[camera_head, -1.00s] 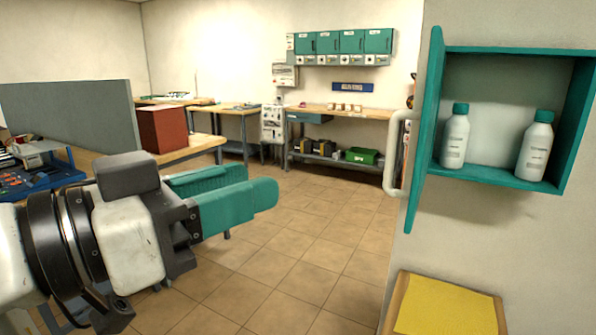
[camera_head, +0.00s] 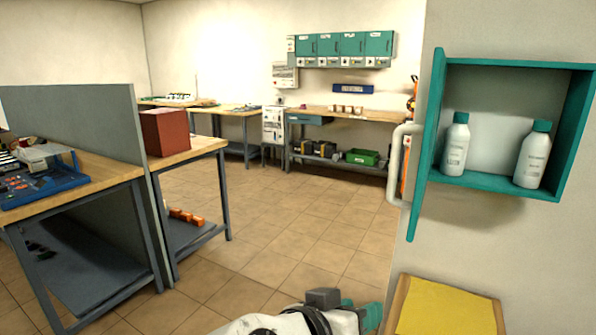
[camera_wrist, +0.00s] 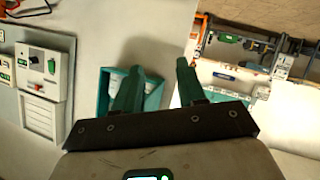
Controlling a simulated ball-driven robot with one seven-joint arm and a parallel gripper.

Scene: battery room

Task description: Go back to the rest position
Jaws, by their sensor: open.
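My gripper (camera_head: 372,314) is low at the bottom edge of the head view, with part of my arm beside it. Its teal fingers also show in the wrist view (camera_wrist: 158,82), spread apart with nothing between them. An open teal wall cabinet (camera_head: 490,184) hangs at the right, above and to the right of my gripper. Two white bottles with teal caps, a left one (camera_head: 456,150) and a right one (camera_head: 532,158), stand upright inside it. In the wrist view the cabinet lies behind the left finger, partly hidden.
A yellow-topped stand (camera_head: 440,308) is close on the right of my gripper. Workbenches stand at the left, with a grey divider (camera_head: 80,110) and a dark red box (camera_head: 165,132). The tiled floor (camera_head: 290,235) in the middle is clear.

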